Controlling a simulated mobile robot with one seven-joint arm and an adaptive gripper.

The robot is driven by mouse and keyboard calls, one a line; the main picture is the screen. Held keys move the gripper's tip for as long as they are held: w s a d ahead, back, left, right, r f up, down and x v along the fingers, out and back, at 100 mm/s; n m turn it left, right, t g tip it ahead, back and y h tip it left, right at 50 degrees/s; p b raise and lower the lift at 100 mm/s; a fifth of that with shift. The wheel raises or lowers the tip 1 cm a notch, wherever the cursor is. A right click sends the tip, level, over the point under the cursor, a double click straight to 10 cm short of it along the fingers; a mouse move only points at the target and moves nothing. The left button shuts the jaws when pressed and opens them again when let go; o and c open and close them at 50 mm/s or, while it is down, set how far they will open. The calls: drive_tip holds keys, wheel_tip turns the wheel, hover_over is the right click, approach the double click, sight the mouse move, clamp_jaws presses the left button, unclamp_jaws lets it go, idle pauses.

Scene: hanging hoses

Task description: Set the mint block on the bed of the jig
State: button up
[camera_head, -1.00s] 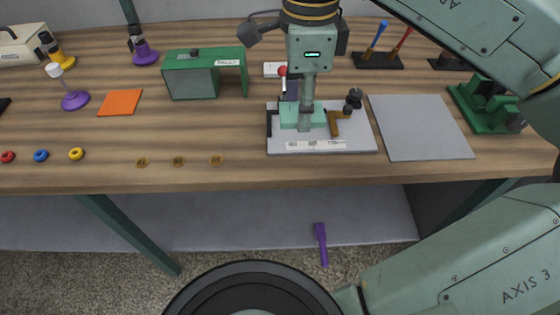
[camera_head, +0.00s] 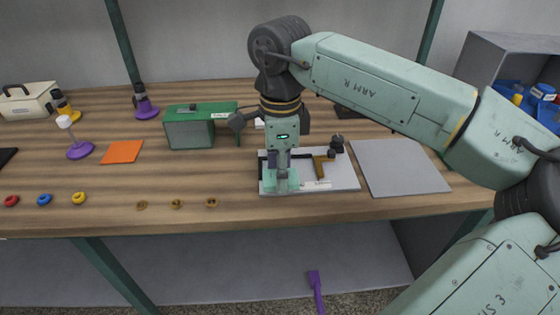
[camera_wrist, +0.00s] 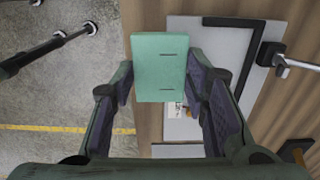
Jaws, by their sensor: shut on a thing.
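The mint block (camera_head: 282,183) is between the fingers of my gripper (camera_head: 281,172), over the front left part of the jig (camera_head: 343,180). The jig is a pale grey plate with a black L-shaped fence, a brass-coloured piece and a front label strip. In the wrist view the block (camera_wrist: 160,68) sits between both fingers of my gripper (camera_wrist: 163,90) and overlaps the jig's front edge and the bench wood. The black fence (camera_wrist: 243,22) is apart from it, and bare jig bed (camera_wrist: 187,30) shows between. The block's exact height above the bed is unclear.
A grey flat panel (camera_head: 402,167) lies right of the jig. A green box (camera_head: 190,134) stands behind left. The brass-coloured piece (camera_head: 320,168) with black knobs (camera_head: 336,145) occupies the jig's right side. Several brass rings (camera_head: 176,204) lie along the bench front.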

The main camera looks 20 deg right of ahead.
drive_tip(key=w, duration=0.1)
drive_tip(key=w+d, duration=0.1)
drive_tip(key=w, duration=0.1)
drive_tip(key=w+p, duration=0.1)
drive_tip(key=shift+w+d+f, duration=0.25)
drive_tip(key=shift+w+d, duration=0.15)
wheel_tip(320, 180, down, 3)
drive_tip(key=shift+f+p, duration=0.2)
drive_tip(key=shift+p, duration=0.5)
drive_tip(key=shift+f, duration=0.1)
drive_tip(key=shift+f+b, duration=0.2)
drive_tip(key=shift+b, duration=0.1)
drive_tip(key=o, duration=1)
drive_tip(key=shift+r, duration=0.1)
